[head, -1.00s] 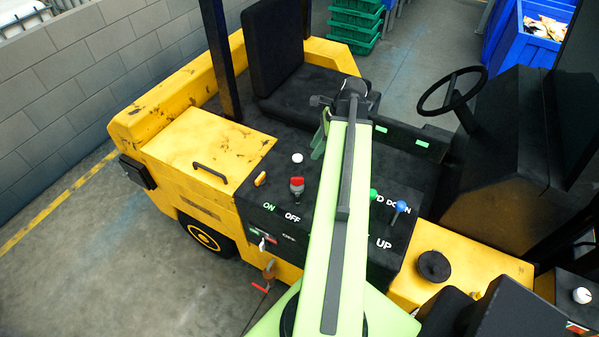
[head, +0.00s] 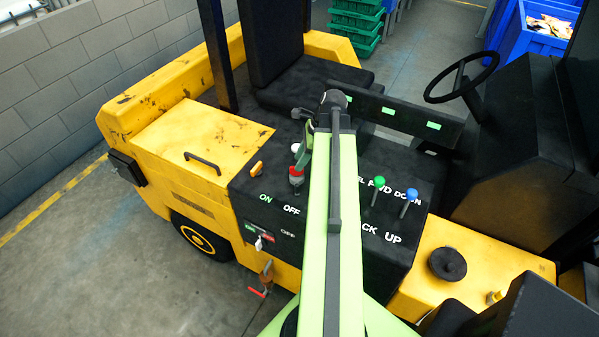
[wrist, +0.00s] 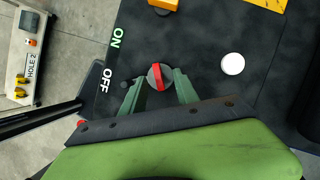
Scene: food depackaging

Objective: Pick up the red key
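The red key (head: 296,171) sits on the black panel by the ON and OFF labels. In the wrist view the red key (wrist: 159,77) is a red bar on a round grey base. My gripper (wrist: 160,80) is open, with one green finger on each side of the key. I see a gap beside the fingers and cannot tell if either touches it. In the head view my gripper (head: 303,154) partly covers the key.
A white button (wrist: 232,64) is right of the key, and a yellow switch (head: 256,168) is to its left. Green (head: 376,186) and blue (head: 410,197) levers stand on the panel's right. A red-handled valve (head: 259,292) hangs on the vehicle's front. A steering wheel (head: 462,77) is at the upper right.

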